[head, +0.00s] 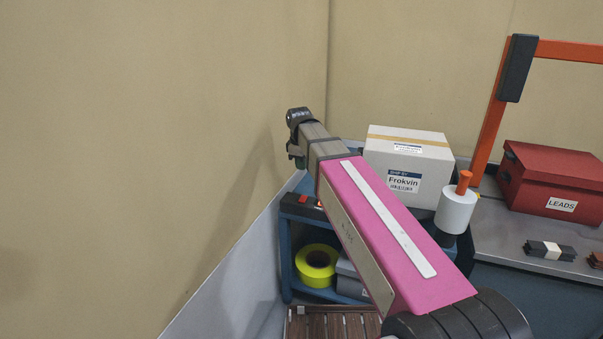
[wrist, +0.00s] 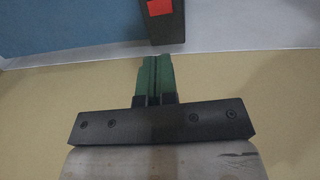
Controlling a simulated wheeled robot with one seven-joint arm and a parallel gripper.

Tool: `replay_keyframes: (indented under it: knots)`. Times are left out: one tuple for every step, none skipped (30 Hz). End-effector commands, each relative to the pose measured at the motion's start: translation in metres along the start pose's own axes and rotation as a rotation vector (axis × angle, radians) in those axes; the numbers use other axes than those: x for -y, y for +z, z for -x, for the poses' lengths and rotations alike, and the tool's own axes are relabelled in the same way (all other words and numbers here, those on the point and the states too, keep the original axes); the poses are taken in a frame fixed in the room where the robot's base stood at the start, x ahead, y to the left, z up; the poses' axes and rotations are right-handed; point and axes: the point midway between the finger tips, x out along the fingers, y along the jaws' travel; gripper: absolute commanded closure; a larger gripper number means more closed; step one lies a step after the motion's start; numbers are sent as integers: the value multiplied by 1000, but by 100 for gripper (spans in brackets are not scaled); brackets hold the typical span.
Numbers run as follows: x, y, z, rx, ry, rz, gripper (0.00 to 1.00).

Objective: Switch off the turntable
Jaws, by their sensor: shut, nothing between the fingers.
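A dark box with red-orange patches (head: 303,203) sits on top of a blue shelf unit, partly behind my arm. In the wrist view a dark block with a red patch (wrist: 163,20) shows at the top edge, cut off by the frame; it looks like the same box. My gripper (wrist: 154,60) has green fingers pressed together and empty, pointing towards that block with a small gap in the picture. In the head view my gripper (head: 297,155) shows only partly, near the wall and above the shelf unit. I cannot make out a turntable platter.
The blue shelf unit (head: 287,262) holds a yellow tape roll (head: 317,265) on a lower level. A white Frokvin carton (head: 408,165) stands right of my arm. A red LEADS box (head: 553,178) sits on a grey bench (head: 495,222). The beige wall (head: 150,130) is close on the left.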

Motion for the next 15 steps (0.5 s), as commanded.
replay_keyframes:
  knots:
    - [-7, 0, -1, 0, 0, 1, 100]
    - [-10, 0, -1, 0, 0, 2, 100]
    - [-15, 1, -1, -1, 1, 3, 100]
    - [-17, 2, -2, -1, 1, 3, 100]
    - [-18, 2, -2, -1, 1, 4, 100]
    - [-19, 2, -2, -1, 1, 5, 100]
    - [-19, 3, -2, -1, 1, 5, 100]
    - [-18, 3, -2, -1, 1, 5, 100]
    - [-18, 3, -2, -1, 1, 5, 100]
    - [-18, 3, -2, -1, 1, 5, 100]
    - [-18, 3, -2, -1, 1, 5, 100]
    - [-18, 3, -2, -1, 1, 5, 100]
    - [-18, 3, -2, -1, 1, 5, 100]
    - [-18, 3, -3, -1, 1, 5, 100]
    - [-18, 3, -4, -1, 1, 5, 100]
